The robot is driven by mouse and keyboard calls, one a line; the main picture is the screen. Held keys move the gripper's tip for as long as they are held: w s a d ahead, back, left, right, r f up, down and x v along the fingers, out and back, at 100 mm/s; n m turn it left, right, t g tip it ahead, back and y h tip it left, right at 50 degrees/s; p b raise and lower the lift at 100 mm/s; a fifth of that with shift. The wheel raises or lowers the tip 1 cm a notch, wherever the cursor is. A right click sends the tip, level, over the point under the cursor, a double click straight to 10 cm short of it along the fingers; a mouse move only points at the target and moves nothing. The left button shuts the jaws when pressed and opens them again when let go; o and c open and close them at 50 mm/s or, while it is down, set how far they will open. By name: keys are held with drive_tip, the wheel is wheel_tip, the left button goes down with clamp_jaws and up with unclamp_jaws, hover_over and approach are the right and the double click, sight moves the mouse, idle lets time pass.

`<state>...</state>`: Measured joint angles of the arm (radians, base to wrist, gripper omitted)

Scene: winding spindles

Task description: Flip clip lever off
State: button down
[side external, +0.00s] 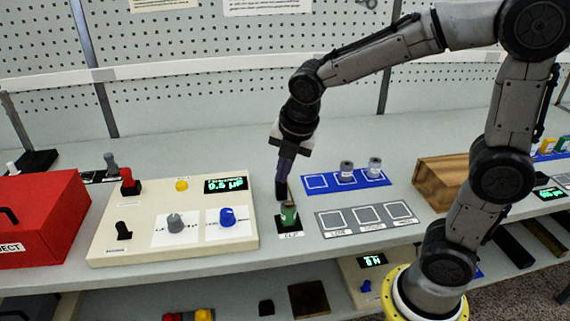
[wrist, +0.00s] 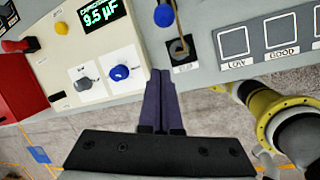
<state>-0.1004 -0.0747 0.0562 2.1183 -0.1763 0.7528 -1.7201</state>
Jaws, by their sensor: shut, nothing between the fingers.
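A small black clip base (side external: 290,226) with a label at its front stands on the bench right of the cream control box. It also shows in the wrist view (wrist: 183,56), with a tan upright part on it. A green cylindrical piece (side external: 289,213) stands at the clip in the side view. A round blue end (wrist: 164,15) shows just beyond the clip in the wrist view. I cannot tell clearly which part is the lever. My gripper (side external: 281,196) is shut and empty, pointing down close to the clip. Its fingertips (wrist: 160,73) show left of the clip in the wrist view; contact is unclear.
The cream box (side external: 146,247) carries knobs, levers and a lit display (side external: 226,184). A grey tray (side external: 368,229) with marked squares lies right of the clip. Behind it, a blue tray (side external: 318,191) holds two grey spools. A wooden block (side external: 440,183) stands further right.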

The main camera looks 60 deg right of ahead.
drive_tip(key=d+f, duration=0.1)
drive_tip(key=w+d+f, duration=0.1)
drive_tip(key=f, duration=0.1)
drive_tip(key=w+d+f, duration=0.1)
drive_tip(key=f, duration=0.1)
drive_tip(key=shift+w, duration=0.25)
drive_tip(key=shift+w+d+r, duration=0.15)
drive_tip(key=shift+d+r, duration=0.25)
drive_tip(key=shift+d, duration=0.1)
drive_tip(key=shift+d+r, duration=0.1)
drive_tip(key=shift+w+d+r, duration=0.1)
drive_tip(key=shift+w+r, duration=0.05)
